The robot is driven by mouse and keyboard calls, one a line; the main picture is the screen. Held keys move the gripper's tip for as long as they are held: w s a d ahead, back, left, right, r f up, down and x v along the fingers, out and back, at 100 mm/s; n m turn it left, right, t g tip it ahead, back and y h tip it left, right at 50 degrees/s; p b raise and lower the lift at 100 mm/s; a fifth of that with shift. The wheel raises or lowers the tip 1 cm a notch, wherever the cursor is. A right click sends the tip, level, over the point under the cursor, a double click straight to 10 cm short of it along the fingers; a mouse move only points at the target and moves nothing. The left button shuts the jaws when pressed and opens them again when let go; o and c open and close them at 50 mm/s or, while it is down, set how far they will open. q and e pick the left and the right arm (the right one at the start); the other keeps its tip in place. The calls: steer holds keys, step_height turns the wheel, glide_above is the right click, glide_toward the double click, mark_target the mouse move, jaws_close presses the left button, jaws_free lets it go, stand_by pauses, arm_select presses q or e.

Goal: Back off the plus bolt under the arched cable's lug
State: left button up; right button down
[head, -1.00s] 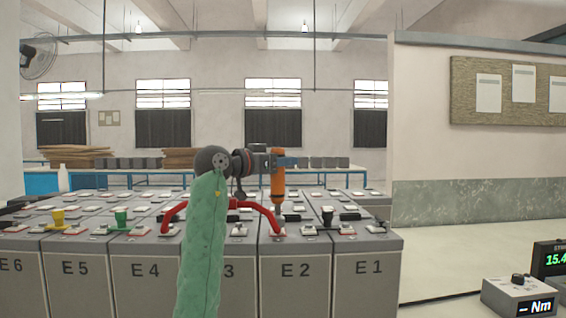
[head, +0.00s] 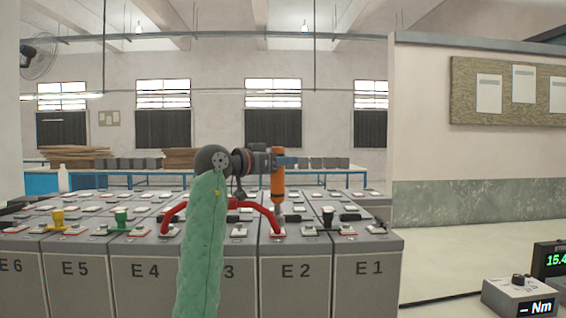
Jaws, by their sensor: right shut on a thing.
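My right gripper (head: 272,161), on the green-sleeved arm, is shut on an orange driver (head: 277,180), held upright over battery E2 (head: 295,270). My sleeve hides part of the cable and of the battery between. The plus bolt cannot be made out. My left gripper is out of view.
Yellow (head: 57,218), green (head: 121,217) and black (head: 327,216) caps stand on nearby batteries. More battery rows lie behind. At the lower right a grey meter box (head: 518,296) reads "– Nm".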

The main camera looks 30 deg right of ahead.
steer(key=shift+r+p, duration=1.1)
steer(key=shift+r, duration=1.25)
